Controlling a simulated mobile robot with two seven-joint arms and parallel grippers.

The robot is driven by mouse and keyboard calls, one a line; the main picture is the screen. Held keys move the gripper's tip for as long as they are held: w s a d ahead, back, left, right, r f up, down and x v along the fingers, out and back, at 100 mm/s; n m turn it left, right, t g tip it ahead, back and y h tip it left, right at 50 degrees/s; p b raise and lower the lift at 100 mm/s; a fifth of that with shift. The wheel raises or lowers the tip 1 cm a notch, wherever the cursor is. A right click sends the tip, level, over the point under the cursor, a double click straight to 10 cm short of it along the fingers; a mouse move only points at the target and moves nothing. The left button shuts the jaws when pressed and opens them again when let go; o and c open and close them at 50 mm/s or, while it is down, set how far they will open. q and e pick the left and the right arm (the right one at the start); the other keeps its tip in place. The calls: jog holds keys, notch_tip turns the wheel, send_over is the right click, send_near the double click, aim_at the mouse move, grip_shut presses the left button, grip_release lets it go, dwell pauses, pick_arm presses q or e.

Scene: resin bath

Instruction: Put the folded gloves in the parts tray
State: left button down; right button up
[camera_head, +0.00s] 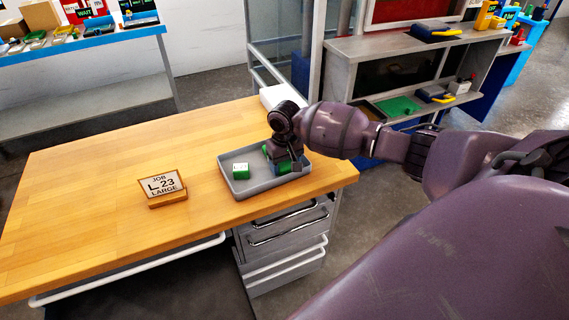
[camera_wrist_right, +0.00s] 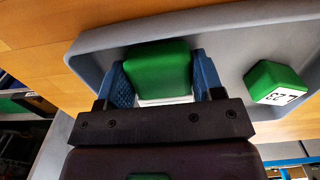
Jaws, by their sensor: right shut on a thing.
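The grey parts tray (camera_head: 262,188) sits on the wooden bench near its right corner. My right gripper (camera_head: 278,162) points down into the tray. In the right wrist view its blue fingers (camera_wrist_right: 163,76) are shut on a smooth green bundle (camera_wrist_right: 158,62), which I take for the folded gloves; a white edge shows under it. The bundle is inside the tray's outline; whether it touches the floor I cannot tell. A second green piece (camera_head: 240,170) with a white label lies apart from it in the tray, and it also shows in the wrist view (camera_wrist_right: 274,82). My left gripper is not in view.
A job sign (camera_head: 162,188) reading "L 23 LARGE" stands on the bench left of the tray. A white object (camera_head: 279,95) is at the bench's back edge. The left of the bench is clear. Grey shelving (camera_head: 405,48) stands behind on the right.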

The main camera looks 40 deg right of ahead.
jog(key=o, duration=0.5)
jog(key=shift+f, duration=0.1)
jog(key=shift+c, duration=0.2)
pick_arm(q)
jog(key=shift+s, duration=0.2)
pick_arm(e)
jog(key=o, duration=0.5)
jog(key=shift+c, duration=0.2)
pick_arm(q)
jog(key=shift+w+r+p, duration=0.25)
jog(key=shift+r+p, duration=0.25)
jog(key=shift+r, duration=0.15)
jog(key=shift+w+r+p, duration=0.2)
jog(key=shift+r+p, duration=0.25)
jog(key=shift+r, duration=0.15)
pick_arm(e)
notch_tip(320, 180, up, 12)
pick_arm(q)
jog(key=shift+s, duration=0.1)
